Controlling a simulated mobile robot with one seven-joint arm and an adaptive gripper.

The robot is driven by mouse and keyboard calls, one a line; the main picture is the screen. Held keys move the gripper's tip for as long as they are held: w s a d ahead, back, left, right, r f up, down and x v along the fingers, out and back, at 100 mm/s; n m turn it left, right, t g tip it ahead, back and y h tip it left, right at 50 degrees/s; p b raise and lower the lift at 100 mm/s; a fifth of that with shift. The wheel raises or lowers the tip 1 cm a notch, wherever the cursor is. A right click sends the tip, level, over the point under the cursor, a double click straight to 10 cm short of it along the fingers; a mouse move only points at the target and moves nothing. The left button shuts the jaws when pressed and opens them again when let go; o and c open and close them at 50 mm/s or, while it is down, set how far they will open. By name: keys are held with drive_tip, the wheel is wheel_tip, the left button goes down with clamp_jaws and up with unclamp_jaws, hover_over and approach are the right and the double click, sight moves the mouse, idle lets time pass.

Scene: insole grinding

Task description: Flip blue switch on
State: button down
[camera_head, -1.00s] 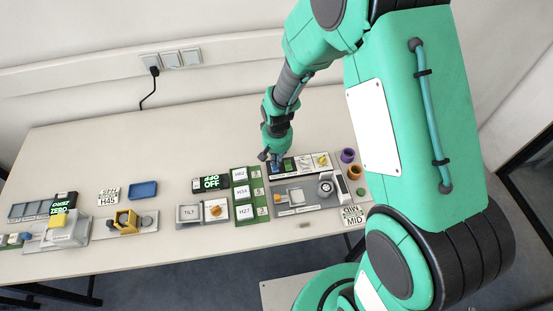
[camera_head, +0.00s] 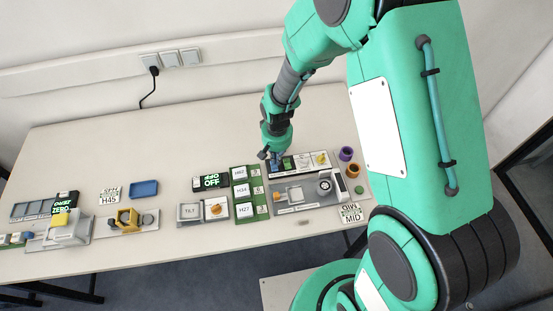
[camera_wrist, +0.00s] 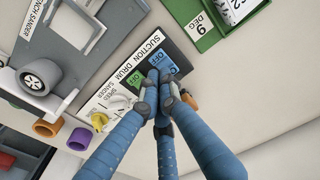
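The blue switch (camera_wrist: 167,62) sits on the control panel under the label SUCTION, and OFF is readable on its face. A green switch (camera_wrist: 136,80), also marked OFF, is beside it under DRUM. In the wrist view the tips of my gripper's blue fingers (camera_wrist: 165,90) are drawn together, over or against the lower part of the blue switch. I cannot tell whether they touch it, and they hide part of it. In the head view my gripper (camera_head: 272,157) points down at the left end of the panel, and the green switch (camera_head: 288,163) shows beside it.
A yellow knob (camera_wrist: 99,120) is on the same panel. A green card rack (camera_head: 242,218) stands left of it, and the grey sander station (camera_head: 292,194) in front. Purple (camera_head: 346,154) and orange (camera_head: 353,170) cups are to the right. The table behind the panel is clear.

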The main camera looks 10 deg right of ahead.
sight(277, 168)
wheel_tip(277, 168, up, 12)
drive_tip(key=s+p, duration=0.1)
drive_tip(key=p, duration=0.2)
drive_tip(key=shift+s, duration=0.35)
drive_tip(key=shift+w+r+t+b, duration=0.35)
drive_tip(key=shift+t+b, duration=0.35)
drive_tip(key=shift+b, duration=0.35)
drive_tip(key=f+b, duration=0.1)
drive_tip(key=f, duration=0.3)
drive_tip(key=w+f+b, duration=0.1)
drive_tip(key=f, duration=0.4)
drive_tip(key=w+f+b, duration=0.1)
drive_tip(key=f, duration=0.3)
drive_tip(key=shift+w+f, duration=0.2)
drive_tip(key=shift+f, duration=0.2)
drive_tip(key=shift+w+p, duration=0.1)
drive_tip(key=shift+p, duration=0.4)
